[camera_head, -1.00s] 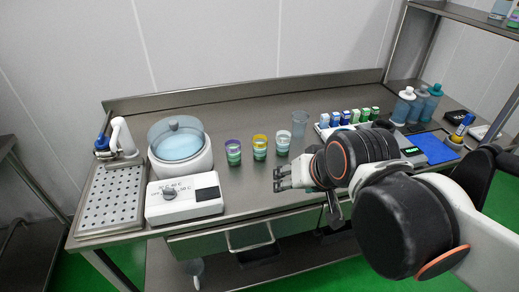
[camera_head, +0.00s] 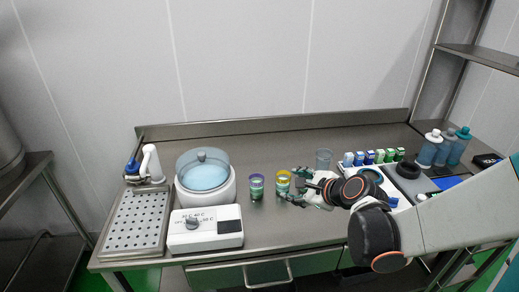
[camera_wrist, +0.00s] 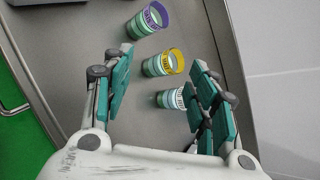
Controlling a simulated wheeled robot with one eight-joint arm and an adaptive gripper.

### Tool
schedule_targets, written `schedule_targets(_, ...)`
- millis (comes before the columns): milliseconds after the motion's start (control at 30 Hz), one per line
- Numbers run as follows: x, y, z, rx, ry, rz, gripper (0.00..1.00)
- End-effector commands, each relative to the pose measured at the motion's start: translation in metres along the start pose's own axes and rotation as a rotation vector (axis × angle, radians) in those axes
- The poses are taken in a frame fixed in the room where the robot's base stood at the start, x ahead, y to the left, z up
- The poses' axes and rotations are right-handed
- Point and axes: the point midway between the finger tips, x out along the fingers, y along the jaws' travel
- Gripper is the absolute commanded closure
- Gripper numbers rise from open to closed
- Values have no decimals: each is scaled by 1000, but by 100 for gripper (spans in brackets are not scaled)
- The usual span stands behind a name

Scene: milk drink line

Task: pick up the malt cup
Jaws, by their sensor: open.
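Three small cups with green and white bands stand in a row on the steel counter: a purple-rimmed cup (camera_head: 257,187), a yellow-rimmed cup (camera_head: 283,182) and a white-rimmed cup (camera_wrist: 170,98). Their labels are too small to read surely, so I cannot tell which is the malt cup. My gripper (camera_head: 300,188) is open beside the yellow-rimmed cup and largely hides the white-rimmed one in the head view. In the wrist view, the yellow-rimmed cup (camera_wrist: 163,63) shows between the spread teal fingertips, and the white-rimmed cup shows near the right finger, partly covered. The purple-rimmed cup (camera_wrist: 148,19) lies farther out.
A clear empty cup (camera_head: 323,159) stands behind my gripper. A white rack of small coloured boxes (camera_head: 368,158) and several bottles (camera_head: 430,149) stand to the right. A white heater with a lidded pot (camera_head: 206,195) and a perforated drain tray (camera_head: 137,219) stand to the left.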

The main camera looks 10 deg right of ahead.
Motion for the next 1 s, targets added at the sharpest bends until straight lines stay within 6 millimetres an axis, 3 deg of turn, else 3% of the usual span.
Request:
schedule_targets(200,22,-8,-34,520,-90,-88,47)
schedule_targets(400,27,-11,-48,758,-144,-116,47)
schedule_targets(567,40,-13,-48,791,-153,-118,47)
schedule_targets(800,86,-19,-44,787,-152,-117,47)
schedule_targets(1000,108,-24,-41,787,-151,-118,47)
